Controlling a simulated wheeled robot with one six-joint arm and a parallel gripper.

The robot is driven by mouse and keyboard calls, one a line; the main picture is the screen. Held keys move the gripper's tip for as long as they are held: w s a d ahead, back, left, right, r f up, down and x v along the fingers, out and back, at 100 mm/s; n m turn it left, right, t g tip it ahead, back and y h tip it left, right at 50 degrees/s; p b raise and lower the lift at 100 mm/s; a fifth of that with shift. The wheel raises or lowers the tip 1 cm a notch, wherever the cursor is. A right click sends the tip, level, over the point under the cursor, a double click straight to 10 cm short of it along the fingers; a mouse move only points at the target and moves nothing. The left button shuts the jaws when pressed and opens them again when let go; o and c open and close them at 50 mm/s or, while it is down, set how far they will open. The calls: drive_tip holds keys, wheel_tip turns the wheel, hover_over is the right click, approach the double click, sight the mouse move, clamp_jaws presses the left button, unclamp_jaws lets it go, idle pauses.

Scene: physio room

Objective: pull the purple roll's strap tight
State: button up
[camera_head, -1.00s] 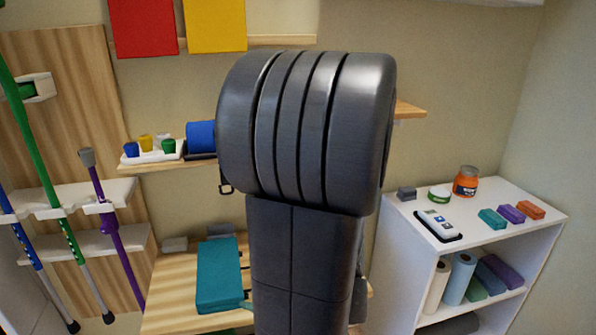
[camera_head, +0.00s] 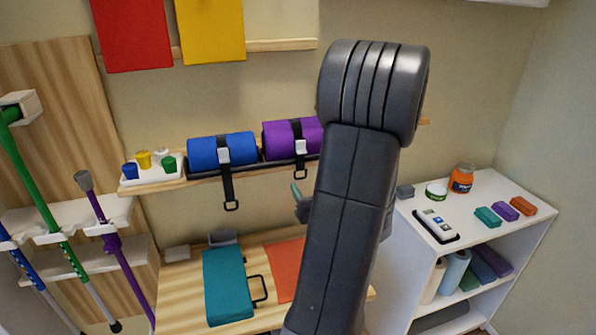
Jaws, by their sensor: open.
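The purple roll (camera_head: 278,137) lies in a dark holder on the wooden wall shelf, its right end hidden behind my arm. Its black strap (camera_head: 299,160) goes round it through a grey buckle (camera_head: 301,147), and a short tail hangs below the shelf front, close to my arm. My gripper (camera_head: 299,200) shows only in part, as a greenish finger and a grey piece at the left edge of my arm, below the purple roll's strap. It is open and appears apart from the strap; the rest is hidden behind the arm.
A blue roll (camera_head: 220,149) with a longer hanging strap (camera_head: 229,188) sits to the left, beside a white tray of small cups (camera_head: 152,178). Below is a wooden surface with a teal case (camera_head: 227,285) and an orange piece (camera_head: 287,268). A white cabinet (camera_head: 480,250) stands right.

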drive_tip(key=p+x, duration=0.2)
drive_tip(key=x, duration=0.6)
drive_tip(key=shift+w+a, duration=0.1)
clamp_jaws()
wheel_tip(320, 180, down, 7)
drive_tip(key=b, duration=0.7)
drive_tip(key=shift+r+b, duration=0.2)
drive_tip(key=shift+b, duration=0.2)
unclamp_jaws()
